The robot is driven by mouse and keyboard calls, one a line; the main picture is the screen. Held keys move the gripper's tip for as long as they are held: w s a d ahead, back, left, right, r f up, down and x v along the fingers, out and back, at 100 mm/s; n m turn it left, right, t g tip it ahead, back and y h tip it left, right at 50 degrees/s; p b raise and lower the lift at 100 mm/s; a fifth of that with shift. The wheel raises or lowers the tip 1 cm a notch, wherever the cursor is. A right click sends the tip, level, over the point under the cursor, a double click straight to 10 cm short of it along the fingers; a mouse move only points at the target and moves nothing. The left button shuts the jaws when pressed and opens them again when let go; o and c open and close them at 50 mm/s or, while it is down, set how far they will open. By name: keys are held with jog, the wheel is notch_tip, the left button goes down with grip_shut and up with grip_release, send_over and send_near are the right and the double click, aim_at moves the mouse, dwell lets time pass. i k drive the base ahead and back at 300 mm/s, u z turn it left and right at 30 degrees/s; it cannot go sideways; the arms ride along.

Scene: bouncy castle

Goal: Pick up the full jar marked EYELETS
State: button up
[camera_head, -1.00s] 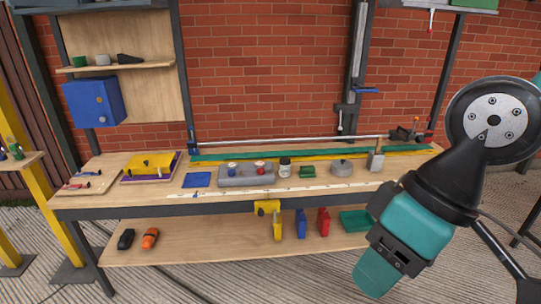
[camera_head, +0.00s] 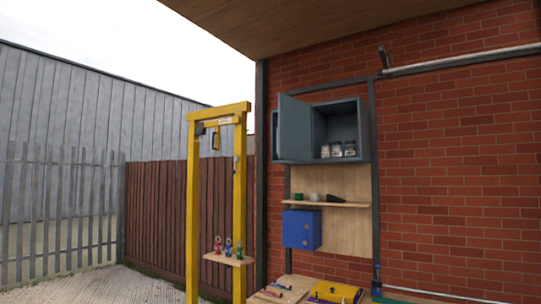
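Several small clear jars with pale labels stand in a row on the floor of an open grey wall cabinet (camera_head: 366,135). I see a left jar (camera_head: 325,151), a middle jar (camera_head: 337,149) and a right jar (camera_head: 349,149). Their labels are too small to read, so I cannot tell which is marked EYELETS or how full each is. The cabinet's door (camera_head: 295,128) stands open to the left and may hide part of the inside. My gripper is not in view.
Below the cabinet are a wooden shelf (camera_head: 348,205) with small items and a blue box (camera_head: 301,229). The workbench (camera_head: 293,284) with a yellow case (camera_head: 333,291) shows at the bottom. A yellow frame (camera_head: 192,210) stands left, with open ground beyond.

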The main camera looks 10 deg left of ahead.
aim_at(326, 149)
jog(key=u, duration=1.35)
jog(key=i, duration=0.8)
jog(key=z, duration=0.7)
jog(key=i, duration=0.8)
jog(key=z, duration=0.9)
